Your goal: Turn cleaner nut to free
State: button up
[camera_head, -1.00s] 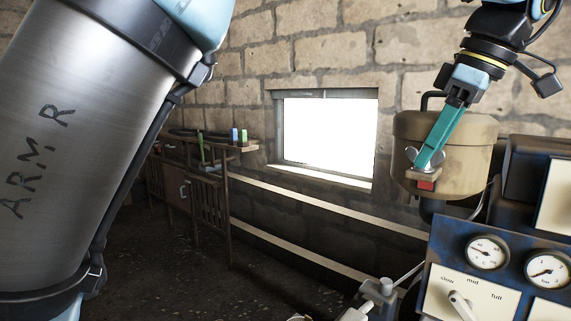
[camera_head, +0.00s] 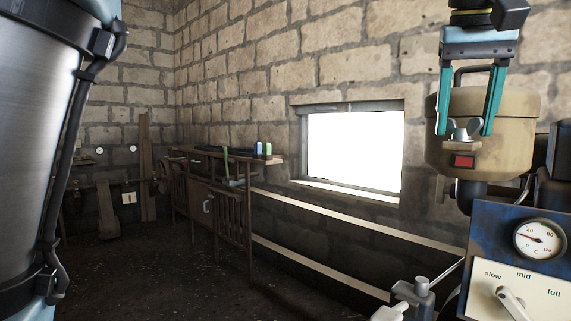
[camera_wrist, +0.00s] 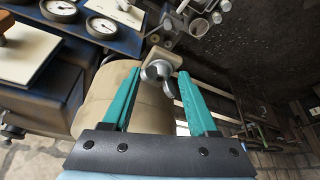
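The cleaner nut (camera_head: 465,130), a grey wing nut, sits on a small bracket with a red square (camera_head: 464,161) at the front of the tan air cleaner canister (camera_head: 510,115). My gripper (camera_head: 465,132) comes down from above with its two teal fingers spread wide. One fingertip is on each side of the nut, and a gap shows between each finger and the wings. In the wrist view the nut (camera_wrist: 157,71) lies between the fingertips (camera_wrist: 159,74), with the canister (camera_wrist: 150,108) behind. The gripper holds nothing. Exact depth to the nut is hard to tell.
A blue panel with a gauge (camera_head: 540,240) and a slow-mid-full lever (camera_head: 512,300) stands below right of the canister. Grey metal fittings (camera_head: 415,292) are at the bottom. The floor at left is open.

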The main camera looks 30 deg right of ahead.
jog(key=m+b, duration=0.1)
jog(key=m+g+b, duration=0.1)
jog(key=m, duration=0.1)
jog(key=m+h, duration=0.1)
jog(key=shift+w+a+f+m+b, duration=0.15)
jog(key=shift+w+m+b, duration=0.15)
jog(key=shift+b, duration=0.1)
jog(key=w+p+v, duration=0.2)
jog(key=v, duration=0.9)
jog(key=w+f+n+y+p, duration=0.1)
jog(key=w+f, duration=0.3)
jog(key=w, duration=0.3)
jog(key=w+f+n+p, duration=0.2)
jog(key=w+f, duration=0.2)
jog(key=w, duration=0.3)
jog(key=w+a+f+n+p, duration=0.1)
jog(key=w+a+f, duration=0.3)
jog(key=w+a, duration=0.1)
jog(key=w+a+f+n+y+p, duration=0.1)
jog(key=w+a+f, duration=0.3)
jog(key=w, duration=0.4)
jog(key=shift+w+a+f+n+t+p, duration=0.2)
jog(key=shift+a+f+n+t+p, duration=0.1)
jog(key=shift+a+f+p, duration=0.15)
